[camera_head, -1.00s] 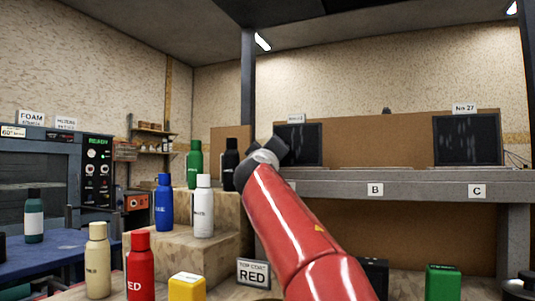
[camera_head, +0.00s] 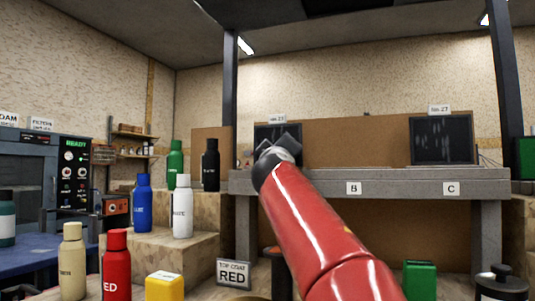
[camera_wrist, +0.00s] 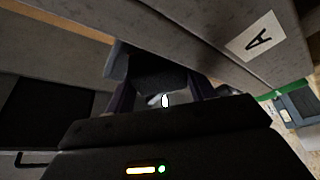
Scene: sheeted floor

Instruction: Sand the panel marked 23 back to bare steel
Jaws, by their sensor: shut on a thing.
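The dark panel marked 23 (camera_head: 290,129) stands on the grey bench at the back, its small tag (camera_head: 277,118) above it. My gripper (camera_head: 280,146) is in front of the panel's lower part and hides some of it; I cannot tell whether they touch. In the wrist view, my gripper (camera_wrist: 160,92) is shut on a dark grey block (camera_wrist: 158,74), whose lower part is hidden. The panel's surface state is too small and dark to tell.
A second dark panel (camera_head: 441,140), tagged 27, stands farther right on the bench (camera_head: 400,179). Labels B (camera_head: 354,188) and C (camera_head: 451,188) mark its front; label A (camera_wrist: 258,37) shows in the wrist view. Several bottles, a red one (camera_head: 116,268) among them, stand at left.

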